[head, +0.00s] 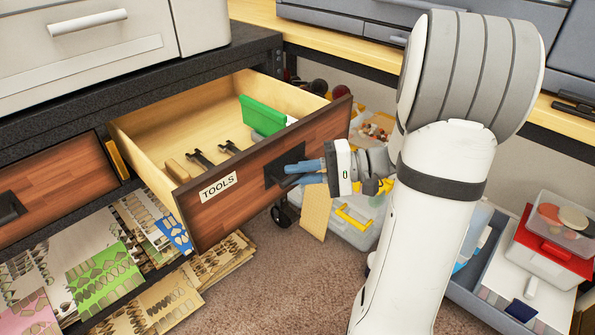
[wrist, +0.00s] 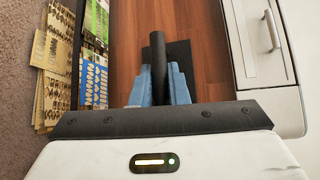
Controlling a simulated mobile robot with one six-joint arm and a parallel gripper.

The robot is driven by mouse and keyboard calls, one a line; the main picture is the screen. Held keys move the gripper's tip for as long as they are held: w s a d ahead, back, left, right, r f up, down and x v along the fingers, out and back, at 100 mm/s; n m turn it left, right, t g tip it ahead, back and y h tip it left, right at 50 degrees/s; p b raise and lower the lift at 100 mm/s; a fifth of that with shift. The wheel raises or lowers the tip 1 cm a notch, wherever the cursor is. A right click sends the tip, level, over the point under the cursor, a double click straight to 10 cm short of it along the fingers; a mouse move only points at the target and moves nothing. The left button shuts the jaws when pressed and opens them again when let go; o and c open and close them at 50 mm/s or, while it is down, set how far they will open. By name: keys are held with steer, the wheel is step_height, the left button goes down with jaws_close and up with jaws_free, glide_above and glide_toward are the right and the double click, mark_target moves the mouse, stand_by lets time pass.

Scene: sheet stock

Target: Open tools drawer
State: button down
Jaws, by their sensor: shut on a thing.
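The tools drawer (head: 235,200) has a dark wood front with a white TOOLS label (head: 219,187) and stands pulled out from the black bench. Its inside shows, with a green item (head: 262,116) and a few dark and wooden tools (head: 203,159) in it. My gripper (head: 300,172) is at the drawer front, its blue fingers shut on the black drawer handle (wrist: 159,65). In the wrist view the fingers (wrist: 158,88) sit on both sides of the handle. Part of the handle is hidden between the fingers in the head view.
Another wood-fronted drawer (head: 52,185) is shut at the left. Sheets of printed stock (head: 110,262) lie on a low shelf below. Clear bins (head: 352,222) stand behind my gripper, and a grey crate with boxes (head: 490,262) is at the right. Carpet (head: 285,290) is bare in front.

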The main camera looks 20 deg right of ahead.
steer(key=c, duration=1.4)
jaws_free()
steer(key=shift+w, duration=0.1)
steer(key=p+v, duration=0.2)
steer(key=v, duration=0.5)
steer(key=shift+d, duration=0.4)
